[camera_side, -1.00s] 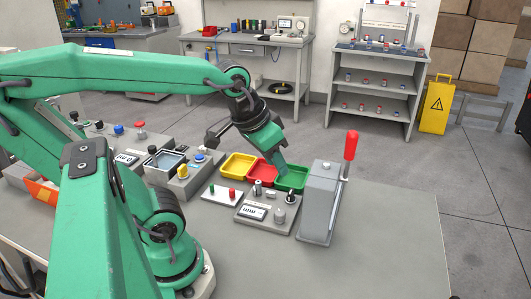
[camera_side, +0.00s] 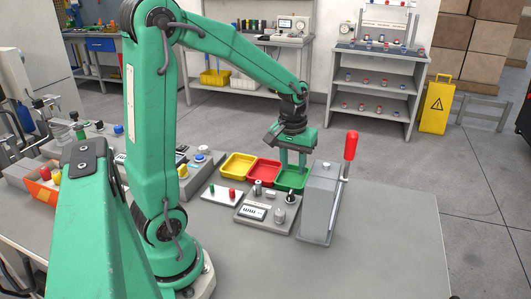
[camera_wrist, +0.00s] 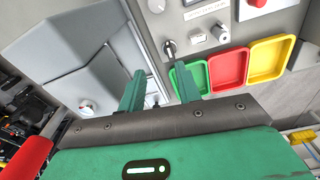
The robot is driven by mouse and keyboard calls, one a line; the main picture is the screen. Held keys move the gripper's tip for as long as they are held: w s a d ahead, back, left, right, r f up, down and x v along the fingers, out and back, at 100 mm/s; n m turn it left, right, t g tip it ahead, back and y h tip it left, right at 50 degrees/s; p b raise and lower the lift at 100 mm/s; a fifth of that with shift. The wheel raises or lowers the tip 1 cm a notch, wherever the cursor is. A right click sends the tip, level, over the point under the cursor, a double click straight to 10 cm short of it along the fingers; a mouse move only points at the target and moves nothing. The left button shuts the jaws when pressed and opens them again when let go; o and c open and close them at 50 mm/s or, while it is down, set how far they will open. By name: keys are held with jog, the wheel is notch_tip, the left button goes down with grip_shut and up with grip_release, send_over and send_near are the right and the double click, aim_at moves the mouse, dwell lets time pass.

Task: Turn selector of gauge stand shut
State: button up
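The grey gauge stand (camera_side: 270,229), with a small display, lies flat on the table in front of the coloured trays. Its dark selector knob (camera_side: 291,197) sits at its back right corner; in the wrist view the selector (camera_wrist: 169,48) shows just beyond my fingertips. Which setting it points to is too small to tell. My gripper (camera_side: 293,168) points down above the green tray, behind the selector. In the wrist view my gripper (camera_wrist: 158,88) has its two green fingers apart with nothing held between them. The fingers are apart from the selector.
Yellow (camera_side: 238,158), red (camera_side: 263,163) and green (camera_side: 300,181) trays lie behind. A small panel with buttons (camera_side: 222,196) is at left. The table front right is clear.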

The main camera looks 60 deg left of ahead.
aim_at(291, 192)
jog(key=shift+n+g, duration=0.4)
jog(key=shift+n, duration=0.3)
jog(key=shift+w+a+f, duration=0.2)
jog(key=shift+a+f, duration=0.25)
jog(key=shift+f, duration=0.2)
jog(key=shift+w+a+f, duration=0.25)
jog(key=shift+a+f, duration=0.15)
jog(key=shift+f, duration=0.2)
jog(key=shift+w+a+f, duration=0.2)
jog(key=shift+a+f, duration=0.25)
jog(key=shift+f, duration=0.2)
jog(key=shift+f, duration=3.9)
grip_shut()
